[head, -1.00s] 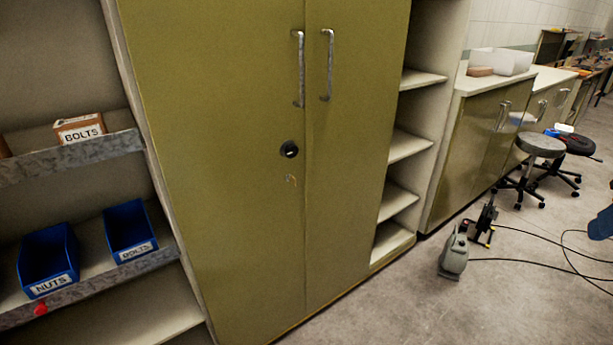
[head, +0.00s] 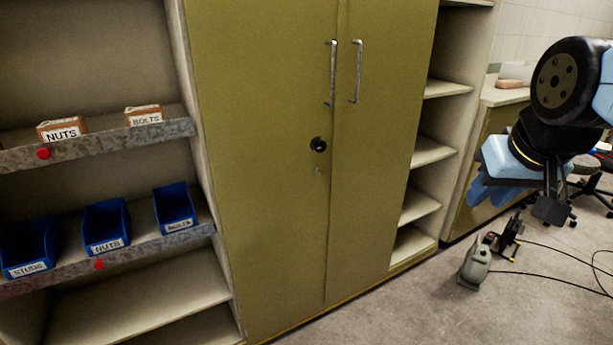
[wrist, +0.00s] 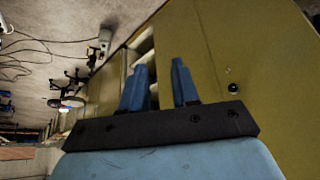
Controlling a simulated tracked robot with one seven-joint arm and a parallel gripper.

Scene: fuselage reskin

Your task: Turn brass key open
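A green two-door cabinet (head: 265,200) stands ahead with both doors shut. A round black lock (head: 318,145) sits on the left door near the seam, and it also shows in the wrist view (wrist: 233,88). A small brass-coloured piece (head: 319,170) shows faintly just below the lock; it may be the key, but it is too small to tell its angle. My gripper (head: 482,193) is in the air right of the cabinet, well apart from the lock. In the wrist view its two blue fingers (wrist: 160,68) are apart with nothing between them.
Two vertical metal handles (head: 332,72) (head: 356,72) are above the lock. Open shelves at left hold blue bins (head: 107,225) and small boxes (head: 62,129). A grey device (head: 475,266) with cables lies on the floor at right. The space before the doors is clear.

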